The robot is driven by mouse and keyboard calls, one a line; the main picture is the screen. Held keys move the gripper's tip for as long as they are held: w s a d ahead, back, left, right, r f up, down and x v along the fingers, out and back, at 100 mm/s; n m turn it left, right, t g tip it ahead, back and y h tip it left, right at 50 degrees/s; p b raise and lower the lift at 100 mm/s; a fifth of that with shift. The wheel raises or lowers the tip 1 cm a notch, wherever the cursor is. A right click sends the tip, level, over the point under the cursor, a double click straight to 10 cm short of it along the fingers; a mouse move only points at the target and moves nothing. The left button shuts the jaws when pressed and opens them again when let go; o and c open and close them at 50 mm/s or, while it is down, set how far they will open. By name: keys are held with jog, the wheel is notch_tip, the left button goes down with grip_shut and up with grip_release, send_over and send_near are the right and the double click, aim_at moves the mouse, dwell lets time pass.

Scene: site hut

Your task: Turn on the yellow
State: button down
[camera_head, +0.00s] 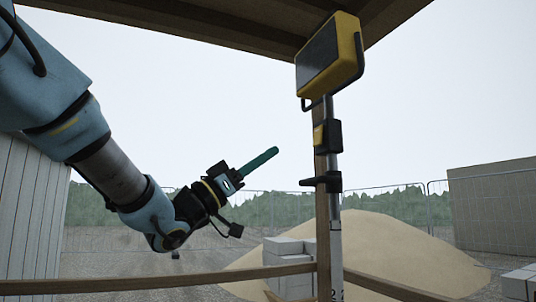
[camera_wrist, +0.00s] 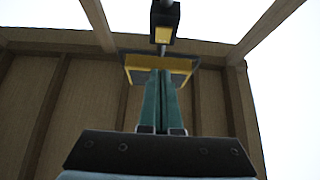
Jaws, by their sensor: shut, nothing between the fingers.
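A yellow work lamp (camera_head: 345,52) with a dark, unlit panel sits on top of an upright pole (camera_head: 335,240). Below it on the pole is a black box with a yellow face (camera_head: 320,137). My gripper (camera_head: 276,151) is shut and empty, its teal fingers pointing up and right, left of the pole in the head view with open air between. In the wrist view my closed fingers (camera_wrist: 161,74) overlap the lamp's yellow body (camera_wrist: 183,64), partly hiding it. The black-and-yellow box (camera_wrist: 161,33) shows just above their tips there. I see no contact.
A black clamp (camera_head: 325,182) juts from the pole lower down. A wooden post and rails (camera_head: 200,281) stand close by, with a wooden roof (camera_head: 200,15) overhead. Grey blocks (camera_head: 288,262) and a sand heap (camera_head: 400,255) lie beyond.

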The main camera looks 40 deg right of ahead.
aim_at(317, 138)
jog(key=s+d+r+p, duration=0.1)
jog(key=d, duration=0.2)
jog(key=s+d+r+p, duration=0.1)
jog(key=d+p, duration=0.1)
jog(key=d, duration=0.1)
jog(key=s+d+r+p, duration=0.1)
jog(key=d, duration=0.2)
jog(key=shift+s+r, duration=0.2)
jog(key=shift+s, duration=0.05)
jog(key=b, duration=0.1)
jog(key=f+b, duration=0.1)
jog(key=b, duration=0.1)
jog(key=shift+s+d+f+h, duration=0.1)
jog(key=shift+s+d+h, duration=0.05)
jog(key=shift+d+h, duration=0.15)
jog(key=shift+r, duration=0.4)
jog(key=shift+p, duration=0.3)
